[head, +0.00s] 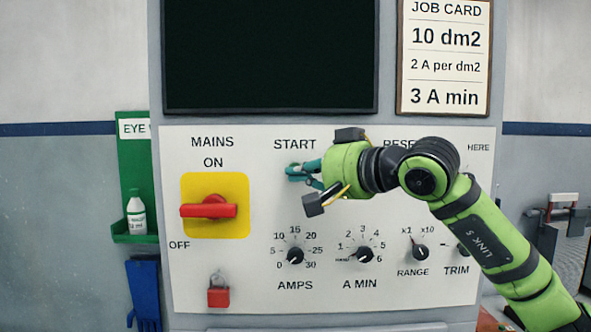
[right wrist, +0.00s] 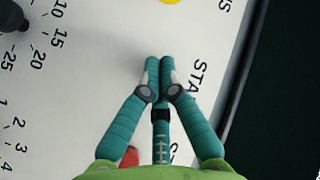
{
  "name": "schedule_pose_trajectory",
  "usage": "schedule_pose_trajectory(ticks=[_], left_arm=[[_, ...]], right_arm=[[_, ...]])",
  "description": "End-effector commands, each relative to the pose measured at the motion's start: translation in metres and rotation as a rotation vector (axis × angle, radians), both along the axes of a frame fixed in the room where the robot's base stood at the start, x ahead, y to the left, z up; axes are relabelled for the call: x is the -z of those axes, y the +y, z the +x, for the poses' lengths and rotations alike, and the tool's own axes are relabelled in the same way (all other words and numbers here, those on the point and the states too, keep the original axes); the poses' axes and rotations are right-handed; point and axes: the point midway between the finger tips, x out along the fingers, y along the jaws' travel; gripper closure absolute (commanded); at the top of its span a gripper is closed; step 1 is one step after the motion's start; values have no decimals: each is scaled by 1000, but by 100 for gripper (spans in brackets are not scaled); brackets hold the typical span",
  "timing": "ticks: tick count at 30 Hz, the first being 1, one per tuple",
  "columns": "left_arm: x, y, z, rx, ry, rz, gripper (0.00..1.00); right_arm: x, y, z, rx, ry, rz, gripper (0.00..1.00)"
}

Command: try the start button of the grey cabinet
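The grey cabinet (head: 487,110) faces me with a white control panel (head: 190,280). The START label (head: 294,144) is at the panel's upper middle and shows partly in the right wrist view (right wrist: 197,77). The start button itself is not seen; the fingers cover the area just below the label. My right gripper (head: 292,172) comes in from the right, its fingertips just below the label. In the right wrist view its teal fingers (right wrist: 160,64) are together at the tips with nothing visible between them. I cannot tell whether they touch the panel. My left gripper is not in view.
Left of the gripper is the red mains switch (head: 208,210) on a yellow plate. Knobs for amps (head: 295,256), A min (head: 364,255) and range (head: 419,252) sit below. A red padlock (head: 218,293) hangs lower left. A red part (right wrist: 130,157) shows beside the fingers.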

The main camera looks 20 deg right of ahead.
Motion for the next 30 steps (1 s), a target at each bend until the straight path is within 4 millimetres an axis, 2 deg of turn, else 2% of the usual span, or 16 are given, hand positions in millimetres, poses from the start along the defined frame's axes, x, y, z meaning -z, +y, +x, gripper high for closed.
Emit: schedule_pose_trajectory(ticks=[20, 30], left_arm=[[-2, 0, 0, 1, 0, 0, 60], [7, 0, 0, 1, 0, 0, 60]], right_arm=[[0, -2, 4, 1, 0, 0, 100], [1, 2, -10, 1, -2, -1, 100]])
